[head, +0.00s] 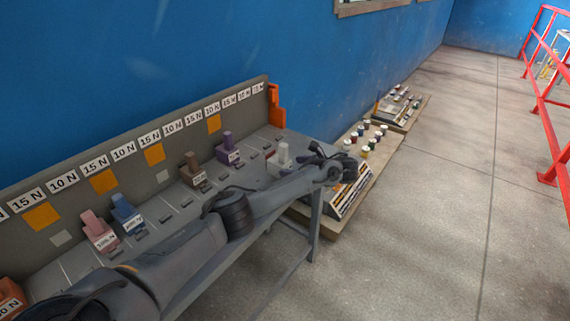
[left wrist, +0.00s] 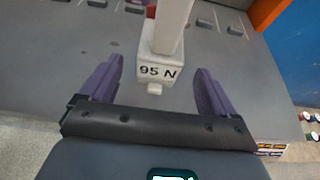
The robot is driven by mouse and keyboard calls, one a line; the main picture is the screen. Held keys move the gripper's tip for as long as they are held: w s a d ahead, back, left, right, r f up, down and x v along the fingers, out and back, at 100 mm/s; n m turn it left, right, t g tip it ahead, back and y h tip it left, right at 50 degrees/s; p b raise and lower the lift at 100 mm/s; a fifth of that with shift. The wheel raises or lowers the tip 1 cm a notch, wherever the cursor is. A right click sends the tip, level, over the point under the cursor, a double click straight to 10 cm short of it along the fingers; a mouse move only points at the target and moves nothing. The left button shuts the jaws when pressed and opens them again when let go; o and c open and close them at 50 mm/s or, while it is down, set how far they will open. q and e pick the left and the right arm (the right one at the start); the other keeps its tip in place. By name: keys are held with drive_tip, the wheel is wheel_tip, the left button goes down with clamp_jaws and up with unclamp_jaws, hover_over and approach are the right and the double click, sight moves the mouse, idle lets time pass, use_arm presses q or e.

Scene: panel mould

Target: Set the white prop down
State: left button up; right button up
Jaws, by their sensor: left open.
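The white prop (head: 284,157) stands near the right end of the grey bench. It also shows in the left wrist view (left wrist: 163,66), with a "95 N" label on its base and a narrower post rising from it. My left gripper (head: 318,152) is beside the prop at the bench's right end. In the left wrist view its purple fingers (left wrist: 158,84) are open, one on each side of the prop, with gaps between. The prop appears to rest upright on the bench. My right gripper is in neither view.
Other labelled props stand along the grey bench (head: 160,212): pink (head: 97,229), blue (head: 126,214), brown (head: 191,168) and purple (head: 228,148). A back panel with "10 N" and "15 N" labels runs behind them. An orange bracket (head: 275,104) marks the far end. Low boards with jars lie beyond.

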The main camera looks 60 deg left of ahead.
use_arm(q)
drive_tip(key=p+v, duration=0.1)
drive_tip(key=v, duration=0.4)
idle(0.4)
